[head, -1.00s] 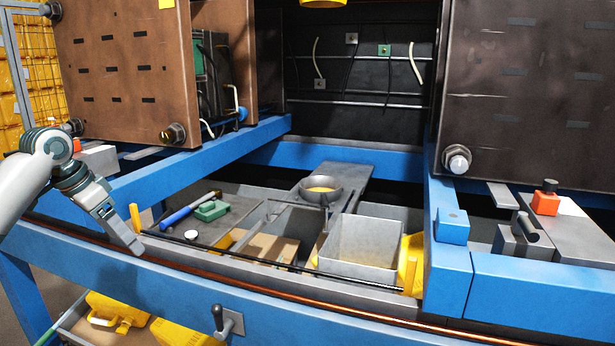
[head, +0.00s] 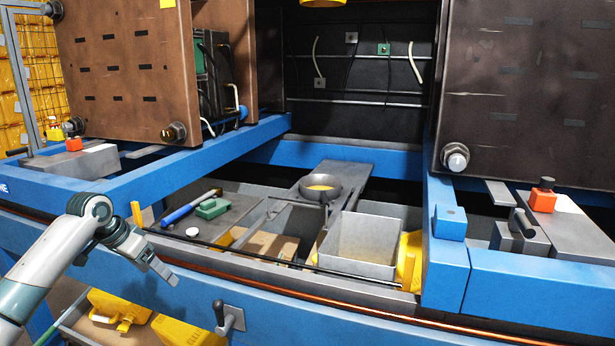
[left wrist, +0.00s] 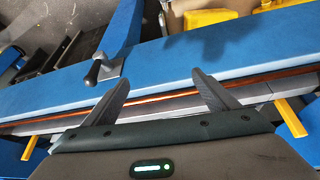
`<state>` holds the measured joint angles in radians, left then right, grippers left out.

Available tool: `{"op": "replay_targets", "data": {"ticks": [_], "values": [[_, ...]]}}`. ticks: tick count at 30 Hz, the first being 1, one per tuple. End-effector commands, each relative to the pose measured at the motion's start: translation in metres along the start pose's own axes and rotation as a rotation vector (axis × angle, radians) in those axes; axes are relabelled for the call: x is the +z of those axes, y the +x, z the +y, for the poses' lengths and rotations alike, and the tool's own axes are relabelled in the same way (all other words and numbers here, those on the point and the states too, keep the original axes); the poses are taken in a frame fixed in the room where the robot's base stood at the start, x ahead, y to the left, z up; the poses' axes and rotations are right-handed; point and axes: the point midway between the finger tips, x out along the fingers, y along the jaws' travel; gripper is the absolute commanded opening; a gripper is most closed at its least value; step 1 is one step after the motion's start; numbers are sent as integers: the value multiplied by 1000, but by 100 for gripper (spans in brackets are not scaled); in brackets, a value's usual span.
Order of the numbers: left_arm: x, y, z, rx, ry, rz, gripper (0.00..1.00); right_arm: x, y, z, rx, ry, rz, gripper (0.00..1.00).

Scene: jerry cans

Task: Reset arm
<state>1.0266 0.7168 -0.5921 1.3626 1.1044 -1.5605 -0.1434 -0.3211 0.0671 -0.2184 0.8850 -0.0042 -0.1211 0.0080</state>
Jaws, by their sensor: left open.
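My left gripper (head: 168,273) hangs in front of the blue front beam (head: 270,300) at the left of the head view. It is empty. In the left wrist view its two fingers (left wrist: 162,90) are spread apart over the blue beam, with nothing between them. My right gripper is in neither view.
A black lever handle (head: 220,313) sticks out of the beam, right of my left gripper. Yellow jerry cans (head: 120,312) lie in a bin below. Behind the beam are a grey open box (head: 368,240) and a blue-handled tool (head: 182,213). Brown mold plates (head: 125,75) stand behind.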

Motion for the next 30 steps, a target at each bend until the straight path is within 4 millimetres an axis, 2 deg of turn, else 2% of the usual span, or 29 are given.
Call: {"op": "replay_targets", "data": {"ticks": [1,8,9,11,15,20,24,30], "values": [[8,26,3,3,-17,0,81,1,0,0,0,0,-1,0],[53,148,11,-31,-108,34,81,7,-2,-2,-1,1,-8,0],[64,168,14,-39,-122,37,81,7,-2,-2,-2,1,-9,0],[81,197,18,-51,-141,44,81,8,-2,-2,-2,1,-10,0],[128,260,34,-77,-179,51,81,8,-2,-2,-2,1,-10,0],[190,323,58,-106,-214,51,81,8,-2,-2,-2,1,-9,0],[250,369,84,-130,-233,48,81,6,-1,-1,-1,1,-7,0],[340,420,132,-155,-249,37,81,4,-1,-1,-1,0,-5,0]]}}
